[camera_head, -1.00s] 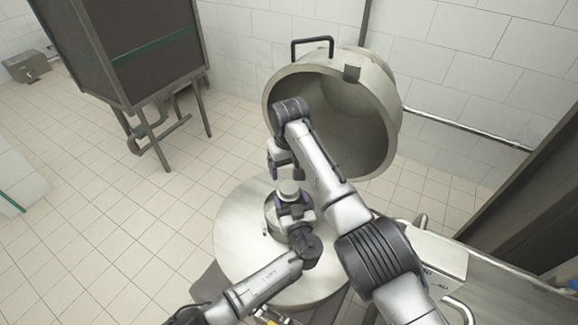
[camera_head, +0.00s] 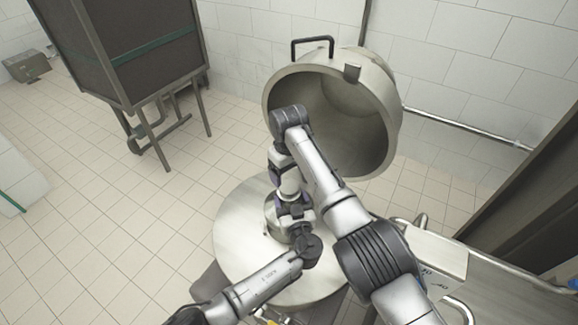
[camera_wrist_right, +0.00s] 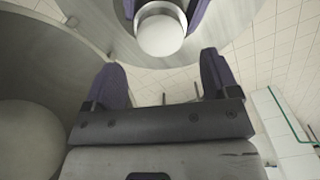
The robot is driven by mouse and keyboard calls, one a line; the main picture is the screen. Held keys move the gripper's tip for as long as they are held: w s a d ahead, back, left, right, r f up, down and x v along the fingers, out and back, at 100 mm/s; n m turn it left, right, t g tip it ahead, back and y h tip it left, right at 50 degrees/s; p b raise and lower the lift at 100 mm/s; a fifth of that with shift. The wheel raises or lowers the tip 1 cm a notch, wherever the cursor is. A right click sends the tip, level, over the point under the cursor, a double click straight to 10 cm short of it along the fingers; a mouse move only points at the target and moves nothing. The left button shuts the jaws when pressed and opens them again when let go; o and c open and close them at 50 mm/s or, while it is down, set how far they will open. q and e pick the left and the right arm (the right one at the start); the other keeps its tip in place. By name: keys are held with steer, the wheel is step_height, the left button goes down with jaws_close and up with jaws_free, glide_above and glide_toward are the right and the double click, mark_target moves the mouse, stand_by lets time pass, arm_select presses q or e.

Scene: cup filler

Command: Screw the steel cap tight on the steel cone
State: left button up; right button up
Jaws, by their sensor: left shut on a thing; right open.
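The steel cap (camera_wrist_right: 160,36) shows in the right wrist view as a pale round top with a steel rim, between the purple fingers of my left gripper. In the head view my left gripper (camera_head: 292,211) is shut on it, over the grey steel cone (camera_head: 271,214) at the middle of the round steel plate. My right gripper (camera_head: 288,184) is just above my left one and hides the cap there. In the right wrist view my right gripper (camera_wrist_right: 162,78) is open and empty, with the cap ahead of its fingertips. The seating of cap on cone is hidden.
The round steel plate (camera_head: 238,262) lies under both grippers. The large open steel lid (camera_head: 386,98) stands close behind my right arm. A steel panel (camera_head: 438,262) and rails are at the right. A dark cabinet (camera_head: 150,60) stands at the back left; the left floor is clear.

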mark_target(289, 186)
arm_select(q)
steer(key=shift+f, duration=0.1)
arm_select(e)
steer(key=shift+f, duration=3.1)
steer(key=c, duration=0.9)
steer(key=o, duration=1.1)
step_height(289, 186, up, 12)
steer(key=shift+r, duration=0.1)
arm_select(q)
steer(key=o, duration=1.7)
